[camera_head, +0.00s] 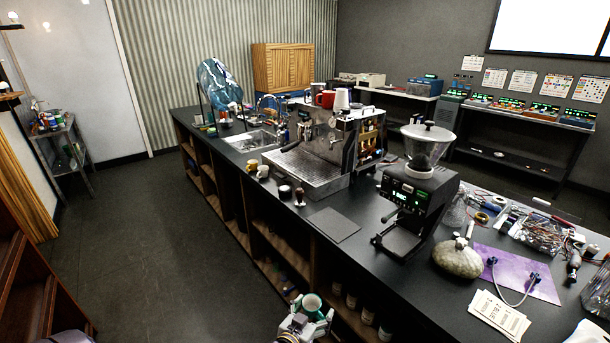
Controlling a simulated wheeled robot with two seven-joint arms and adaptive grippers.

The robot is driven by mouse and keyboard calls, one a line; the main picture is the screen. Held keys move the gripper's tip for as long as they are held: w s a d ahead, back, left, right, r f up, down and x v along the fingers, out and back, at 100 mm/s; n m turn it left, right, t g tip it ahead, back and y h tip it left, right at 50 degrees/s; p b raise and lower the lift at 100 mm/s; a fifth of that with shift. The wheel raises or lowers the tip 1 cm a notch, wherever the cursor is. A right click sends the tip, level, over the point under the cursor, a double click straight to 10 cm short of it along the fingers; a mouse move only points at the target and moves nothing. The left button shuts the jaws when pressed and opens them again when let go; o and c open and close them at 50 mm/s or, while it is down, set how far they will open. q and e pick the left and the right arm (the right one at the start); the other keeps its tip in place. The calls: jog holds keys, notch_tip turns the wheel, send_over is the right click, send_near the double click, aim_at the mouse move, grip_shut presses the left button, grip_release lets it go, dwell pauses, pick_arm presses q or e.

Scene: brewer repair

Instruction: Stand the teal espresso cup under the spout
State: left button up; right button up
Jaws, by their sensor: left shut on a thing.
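My left gripper (308,326) is at the bottom centre, in front of the counter's front edge and over its lower shelves. It is shut on the teal espresso cup (311,302), which looks upright with its pale inside showing. The espresso machine (342,135) stands on the counter, up and beyond the gripper, with its spout area above a metal drip tray (305,172). The spout itself is too small to make out clearly. The cup is well apart from the machine. My right gripper is not in view.
A dark mat (334,225) lies before the machine, with a tamper (300,198) and dark cup (285,192) nearby. Small cups (262,171) stand left of the drip tray. A grinder (418,190) stands to the right. Tools, cards and a purple sheet (520,272) crowd the right counter.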

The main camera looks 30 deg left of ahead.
pick_arm(q)
jog(key=shift+s+d, duration=0.15)
jog(key=shift+d, duration=0.1)
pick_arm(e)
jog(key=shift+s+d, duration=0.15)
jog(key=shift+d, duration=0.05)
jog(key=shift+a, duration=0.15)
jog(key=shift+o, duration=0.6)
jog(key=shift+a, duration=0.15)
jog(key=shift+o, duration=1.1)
pick_arm(q)
jog(key=w+a+r+n+y+p, duration=0.1)
jog(key=w+a+r+p, duration=0.1)
jog(key=w+a+r, duration=0.4)
jog(key=w+a+r+n+y+p, duration=0.2)
jog(key=w+a+r, duration=0.4)
jog(key=w, duration=0.6)
jog(key=w+a+r+n+g+y+p, duration=0.1)
jog(key=w+a+r+y+p, duration=0.1)
jog(key=w+a+r, duration=0.4)
jog(key=w+a, duration=0.2)
jog(key=w, duration=0.1)
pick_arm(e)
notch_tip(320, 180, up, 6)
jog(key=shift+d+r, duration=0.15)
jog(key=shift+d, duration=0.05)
pick_arm(q)
jog(key=shift+w, duration=0.1)
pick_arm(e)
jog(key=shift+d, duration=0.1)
